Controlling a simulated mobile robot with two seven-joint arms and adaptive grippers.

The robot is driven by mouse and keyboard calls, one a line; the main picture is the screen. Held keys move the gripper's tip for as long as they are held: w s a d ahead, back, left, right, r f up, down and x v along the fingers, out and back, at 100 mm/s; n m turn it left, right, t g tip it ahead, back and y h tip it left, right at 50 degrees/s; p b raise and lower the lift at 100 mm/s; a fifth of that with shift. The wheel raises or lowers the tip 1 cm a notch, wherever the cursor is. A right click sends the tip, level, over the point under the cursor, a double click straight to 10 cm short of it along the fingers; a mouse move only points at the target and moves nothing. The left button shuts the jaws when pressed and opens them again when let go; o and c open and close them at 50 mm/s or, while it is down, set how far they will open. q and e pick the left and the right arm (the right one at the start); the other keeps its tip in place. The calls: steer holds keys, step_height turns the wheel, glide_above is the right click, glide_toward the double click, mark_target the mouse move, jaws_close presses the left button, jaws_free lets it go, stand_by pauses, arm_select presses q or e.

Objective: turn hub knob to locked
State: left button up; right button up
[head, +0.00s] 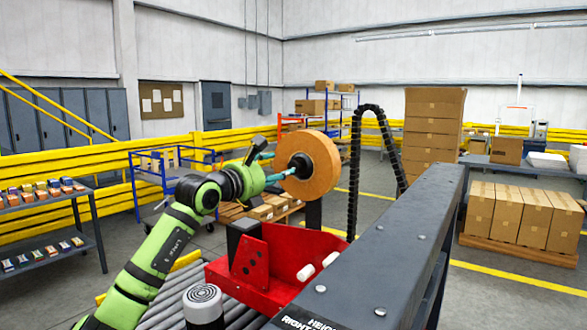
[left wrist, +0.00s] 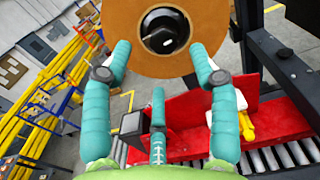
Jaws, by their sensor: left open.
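The hub knob (left wrist: 161,32) is a dark round piece with a small pale mark, set in the middle of a brown-orange roll (left wrist: 205,22). In the head view, the roll (head: 318,178) stands upright above the red machine part, and its dark hub (head: 300,166) faces my left arm. My left gripper (head: 276,163) is open, its teal fingers pointing at the roll's face. In the left wrist view, two fingers of the left gripper (left wrist: 163,60) stand either side of the hub and a third is below. I cannot tell whether they touch the roll. My right gripper is out of view.
A red bracket (head: 268,262) with white rollers sits below the roll. A long dark beam (head: 385,235) runs along the right, and a black cable chain (head: 385,130) arches behind. A blue cart (head: 170,185) stands to the left. Stacked cartons (head: 520,215) stand at the right.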

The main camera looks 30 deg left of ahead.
mark_target(292, 166)
arm_select(q)
steer(key=w+p, duration=0.1)
steer(key=w, duration=0.1)
steer(key=w+d+p, duration=0.1)
steer(key=w+p, duration=0.1)
steer(key=w, duration=0.1)
steer(key=shift+r, duration=0.15)
steer(key=shift+w, duration=0.7)
steer(key=shift+d+f, duration=0.1)
steer(key=shift+f, duration=0.1)
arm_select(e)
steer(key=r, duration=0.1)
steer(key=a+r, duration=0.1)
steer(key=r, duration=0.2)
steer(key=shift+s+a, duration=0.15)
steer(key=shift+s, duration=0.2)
arm_select(q)
steer(key=shift+r, duration=0.1)
steer(key=c, duration=1.1)
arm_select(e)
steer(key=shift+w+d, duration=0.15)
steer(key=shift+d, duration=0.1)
